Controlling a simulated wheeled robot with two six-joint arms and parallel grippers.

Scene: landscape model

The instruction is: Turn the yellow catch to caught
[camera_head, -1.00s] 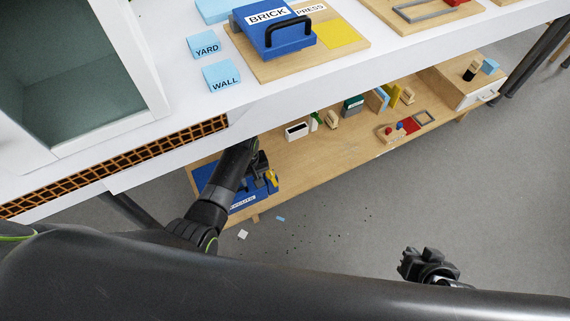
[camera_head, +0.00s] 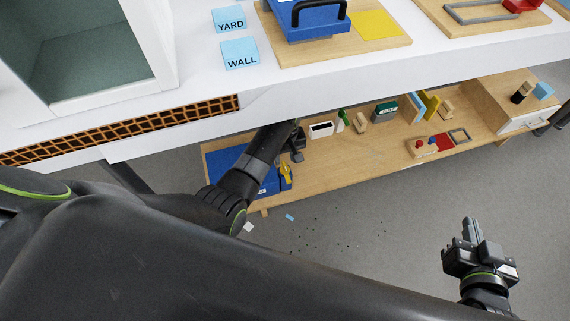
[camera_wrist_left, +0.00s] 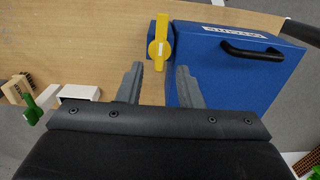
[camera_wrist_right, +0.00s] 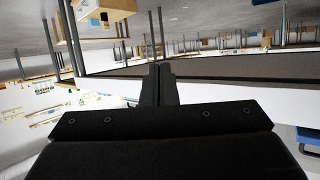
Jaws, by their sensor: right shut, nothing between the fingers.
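The yellow catch (camera_head: 285,173) is on the front corner of a blue box (camera_head: 268,187) on the lower wooden shelf. My right gripper (camera_head: 470,228) is shut and empty over the floor.
The white tabletop (camera_head: 350,65) overhangs the shelf (camera_head: 350,165). Left of the fingers, in the left wrist view, are a white block (camera_wrist_left: 80,92) and a green piece (camera_wrist_left: 30,110).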

